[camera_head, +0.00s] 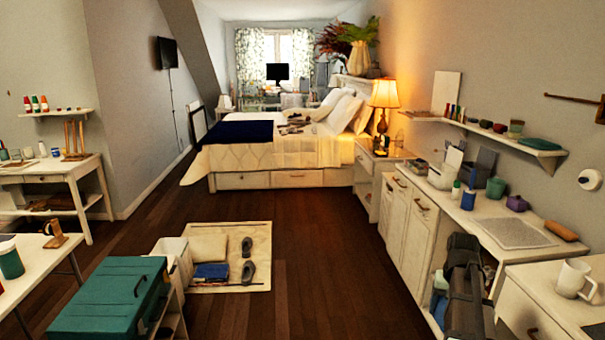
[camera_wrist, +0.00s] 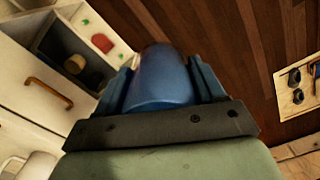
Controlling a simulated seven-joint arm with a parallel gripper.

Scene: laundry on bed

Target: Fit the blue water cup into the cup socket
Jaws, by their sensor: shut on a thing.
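In the wrist view, the blue water cup (camera_wrist: 163,82) is held between the two jaws of my gripper (camera_wrist: 162,78). The jaws touch it on both sides, and its lower part is hidden behind the dark gripper plate. The cup is clear of the floor seen behind it. In the head view, my grey and black arm is at the lower right, beside the cabinet front; I cannot make out the jaws clearly there. I cannot pick out the cup socket with certainty in either view.
A long white counter (camera_head: 545,258) at the right bears a small blue container (camera_head: 468,201), a teal cup (camera_head: 495,188), a purple pot (camera_head: 517,203) and a grey mat (camera_head: 513,233). A white mug (camera_head: 574,279) stands nearer. The wooden floor (camera_head: 315,262) is clear mid-room.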

